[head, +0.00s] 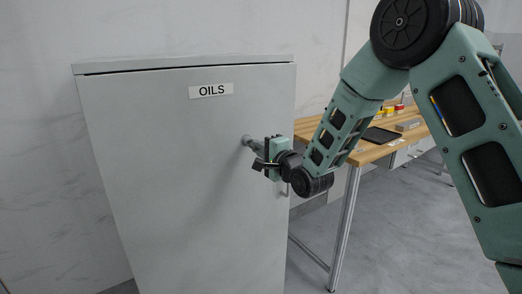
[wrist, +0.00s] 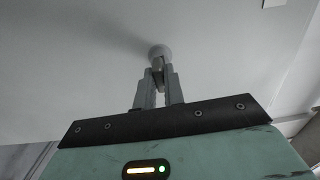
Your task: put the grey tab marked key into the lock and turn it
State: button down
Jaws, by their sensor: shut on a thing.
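A grey cabinet (head: 185,180) labelled OILS (head: 211,90) stands in front of me, its door closed. The round lock (head: 247,141) is on the door's right side; it also shows in the wrist view (wrist: 159,51). My gripper (head: 260,150) is right at the lock, pointing at the door. In the wrist view its two fingers (wrist: 160,84) are shut on the grey key tab (wrist: 160,68), whose far end meets the lock. The fingers hide most of the tab, and I cannot tell how deep it sits or how far it is turned.
A wooden table (head: 372,151) with a dark tablet (head: 381,135) and small coloured items stands behind, right of the cabinet. My arm crosses in front of it. A pale wall is behind the cabinet, and open grey floor lies at right.

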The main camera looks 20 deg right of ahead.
jog(key=shift+w+a, duration=0.2)
jog(key=shift+w, duration=0.4)
jog(key=c, duration=1.4)
grip_release()
jog(key=b+v, duration=0.1)
jog(key=v, duration=1.1)
